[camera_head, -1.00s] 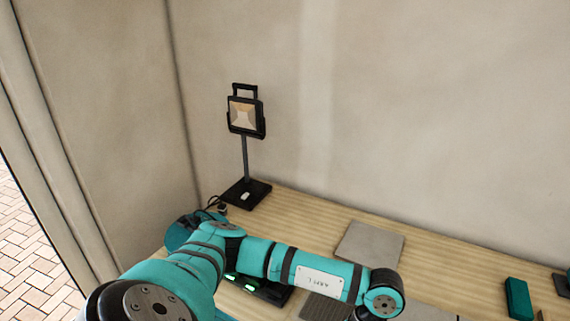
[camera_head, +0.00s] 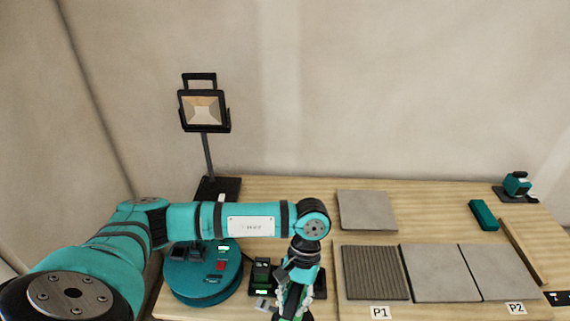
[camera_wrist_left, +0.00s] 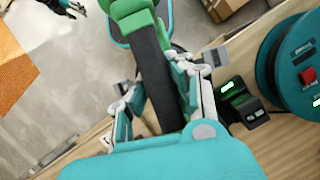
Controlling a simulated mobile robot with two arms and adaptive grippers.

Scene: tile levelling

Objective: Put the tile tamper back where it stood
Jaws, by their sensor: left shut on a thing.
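My left gripper (camera_head: 288,303) is low at the front of the bench, between the charger and the ribbed square. In the left wrist view its two fingers (camera_wrist_left: 166,78) are closed on a green body with a black band (camera_wrist_left: 152,70), which I take for the tile tamper. In the head view only a bit of green shows below the fingers; the tamper's foot is hidden. I cannot tell whether it touches the bench. A dark flat patch (camera_head: 319,283) lies partly behind the gripper. A small teal and black part at the wrist view's top left looks like my right gripper (camera_wrist_left: 68,8).
A teal cable reel (camera_head: 205,285) and a black charger (camera_head: 262,274) with green lights stand left of the gripper. A work lamp (camera_head: 206,130) stands behind. Right are a ribbed square (camera_head: 375,272), grey tiles (camera_head: 435,272), a loose tile (camera_head: 366,210) and a teal block (camera_head: 484,214).

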